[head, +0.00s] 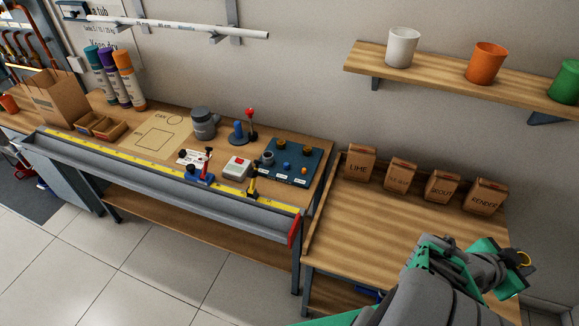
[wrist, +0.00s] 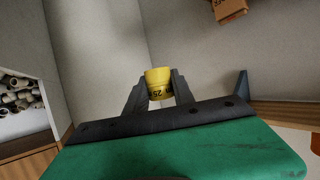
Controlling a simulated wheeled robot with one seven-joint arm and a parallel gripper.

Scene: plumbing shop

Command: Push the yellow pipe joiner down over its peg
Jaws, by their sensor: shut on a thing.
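The yellow pipe joiner (wrist: 158,83) sits between the two dark fingers of my gripper (wrist: 160,92) in the wrist view, with part of a "25" marking showing. My gripper is shut on it. In the head view my gripper (head: 522,263) is at the far right, and only a thin yellow edge of the joiner shows. A dark blue board (head: 290,176) with several short pegs or round fittings lies on the left workbench, well away from my gripper. I cannot tell which peg belongs to the yellow joiner.
A cup shelf (head: 440,70) hangs above.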

